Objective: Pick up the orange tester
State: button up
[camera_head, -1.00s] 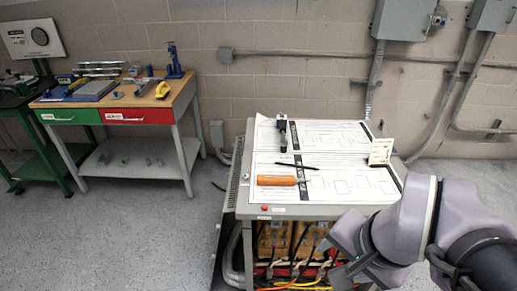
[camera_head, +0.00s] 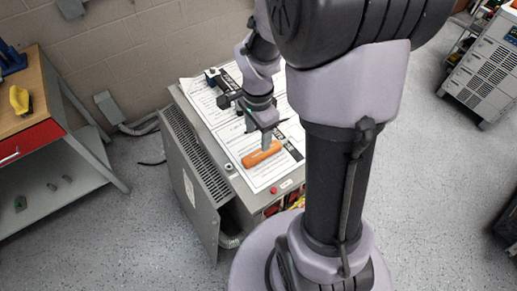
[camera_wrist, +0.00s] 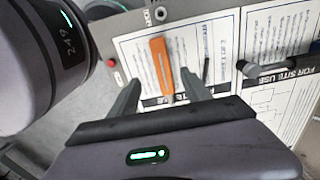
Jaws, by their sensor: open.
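The orange tester (camera_head: 258,156) lies flat on a printed sheet near the front edge of the grey cabinet top. In the wrist view the tester (camera_wrist: 161,62) is a long orange body with a darker tip pointing toward my gripper. My gripper (camera_head: 266,141) is above and close to the tester in the head view. In the wrist view my gripper (camera_wrist: 161,80) is open, with one finger on each side of the tester's tip end and visible gaps between. I cannot tell the exact height above it.
A red button (camera_wrist: 111,62) sits on the cabinet edge. A thin black probe (camera_wrist: 206,69) lies beside the tester, and a dark clamp-like tool (camera_wrist: 265,68) lies farther right. A workbench (camera_head: 56,95) stands left. My arm covers much of the head view.

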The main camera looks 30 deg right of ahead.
jog(key=b, duration=0.1)
send_over(259, 153)
jog(key=f, duration=0.4)
jog(key=shift+s+a+f, duration=0.25)
jog(key=shift+a+f, duration=0.05)
jog(key=shift+f, duration=0.1)
jog(key=f+b, duration=0.2)
jog(key=f, duration=0.1)
jog(key=f+b, duration=0.1)
jog(key=f, duration=0.1)
jog(key=shift+w+d+f, duration=0.15)
jog(key=shift+d, duration=0.1)
grip_shut()
